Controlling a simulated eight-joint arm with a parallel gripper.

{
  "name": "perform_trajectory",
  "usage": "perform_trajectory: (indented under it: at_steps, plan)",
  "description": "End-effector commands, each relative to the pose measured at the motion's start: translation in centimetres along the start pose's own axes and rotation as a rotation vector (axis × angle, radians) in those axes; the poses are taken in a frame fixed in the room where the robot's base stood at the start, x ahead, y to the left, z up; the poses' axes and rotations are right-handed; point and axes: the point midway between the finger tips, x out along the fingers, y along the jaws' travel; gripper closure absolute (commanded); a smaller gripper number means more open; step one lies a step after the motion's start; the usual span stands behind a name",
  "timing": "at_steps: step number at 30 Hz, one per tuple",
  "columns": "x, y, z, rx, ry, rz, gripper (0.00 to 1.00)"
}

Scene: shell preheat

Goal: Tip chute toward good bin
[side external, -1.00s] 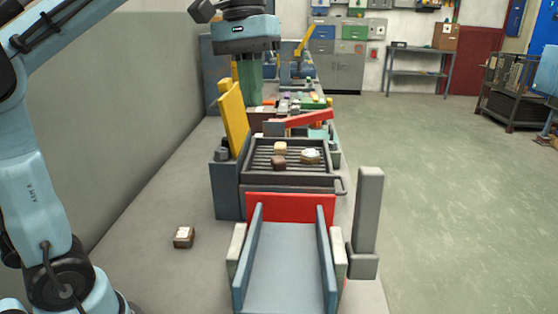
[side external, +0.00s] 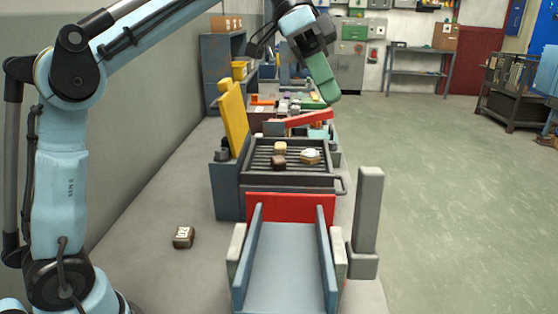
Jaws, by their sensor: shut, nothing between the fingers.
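The chute (side external: 284,265) is a blue-grey channel with raised side walls at the near front of the bench. A red panel (side external: 291,207) stands across its far end. A tall grey handle-like post (side external: 367,205) rises at its right side. My gripper (side external: 330,97) has green fingers that are shut and empty. It hangs tilted above the far part of the bench, near a red bar (side external: 308,118) and well beyond the chute, not visibly touching anything. I cannot tell which container is the good bin.
A dark slatted tray (side external: 262,168) holds several small pieces between my gripper and the chute. A raised yellow panel (side external: 236,118) stands at its left. A brown block with a white label (side external: 183,237) lies on the bench (side external: 150,205). Open floor lies to the right.

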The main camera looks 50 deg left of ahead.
Motion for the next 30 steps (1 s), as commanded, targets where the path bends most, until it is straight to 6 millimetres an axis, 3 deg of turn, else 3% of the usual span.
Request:
perform_trajectory:
  at_steps: [14,30]
  plan:
    - [0.9,0.0,0.0,0.001,-0.001,0.000,1.00]
    - [10.2,0.1,0.1,0.002,-0.002,0.000,1.00]
